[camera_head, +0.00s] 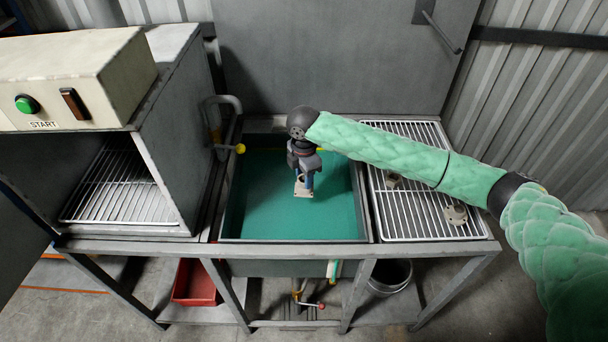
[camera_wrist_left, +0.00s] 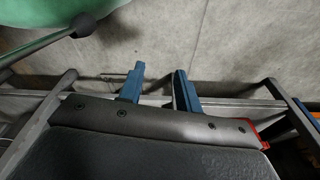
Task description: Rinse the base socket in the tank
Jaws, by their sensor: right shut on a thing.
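The tank (camera_head: 231,213) is a rectangular basin of green liquid in the middle of the head view. My right gripper (camera_head: 304,183) reaches in over it from the right and points down, shut on the base socket (camera_head: 303,191), a small beige-grey metal part. The socket is over the tank's middle; whether it touches the liquid I cannot tell. My left gripper is outside the head view. In the left wrist view its two blue fingers (camera_wrist_left: 158,88) are apart with nothing between them, above the grey floor.
A wire rack (camera_head: 405,214) right of the tank holds a few similar metal parts (camera_head: 455,214). Left is a cabinet with a green START button (camera_head: 26,104) and an open wire-shelf chamber (camera_head: 120,190). A yellow-ended tap (camera_head: 240,148) stands at the tank's left edge. A red bin (camera_head: 194,284) sits below.

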